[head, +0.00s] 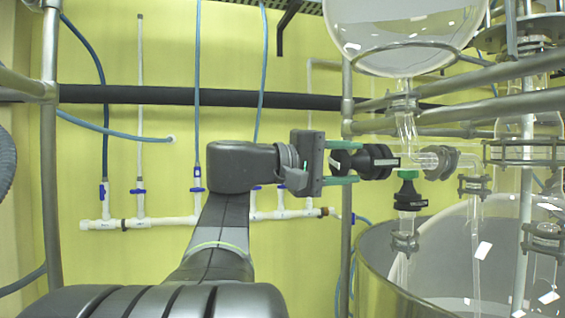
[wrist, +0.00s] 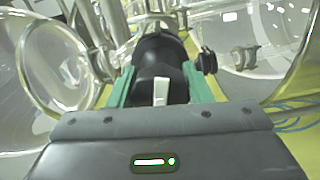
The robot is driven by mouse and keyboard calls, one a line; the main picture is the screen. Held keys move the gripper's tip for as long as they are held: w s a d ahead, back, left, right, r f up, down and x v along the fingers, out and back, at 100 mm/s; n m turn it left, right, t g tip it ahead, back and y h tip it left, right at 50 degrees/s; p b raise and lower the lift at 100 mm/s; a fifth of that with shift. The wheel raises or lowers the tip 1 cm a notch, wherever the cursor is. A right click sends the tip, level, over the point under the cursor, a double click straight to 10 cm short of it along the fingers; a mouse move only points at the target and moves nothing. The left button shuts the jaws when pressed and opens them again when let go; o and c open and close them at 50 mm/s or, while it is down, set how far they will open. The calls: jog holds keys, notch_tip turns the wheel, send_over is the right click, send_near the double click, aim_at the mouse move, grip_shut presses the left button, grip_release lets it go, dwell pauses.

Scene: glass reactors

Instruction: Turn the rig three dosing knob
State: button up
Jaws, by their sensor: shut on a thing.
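The dosing knob (head: 367,162) is a black knob with a pale mark, on the side of a glass valve below a large round flask. In the wrist view the knob (wrist: 160,72) lies between two green fingers, with a white pointer strip facing the camera. My gripper (head: 343,162) reaches in from the left and is shut on the knob, one finger above and one below. The gripper also shows in the wrist view (wrist: 157,88). The knob's far side is hidden in the wrist view.
A black valve with a green collar (head: 408,190) hangs just below and right of the knob. The glass flask (head: 400,35) is above, and a large round vessel (head: 400,270) is below. Metal frame bars (head: 480,85) cross at right. White piping (head: 160,222) runs along the yellow wall.

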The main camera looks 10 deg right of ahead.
jog(key=o, duration=1)
jog(key=s+a+b, duration=0.1)
jog(key=a+b, duration=0.2)
jog(key=a, duration=1)
jog(key=shift+a, duration=0.4)
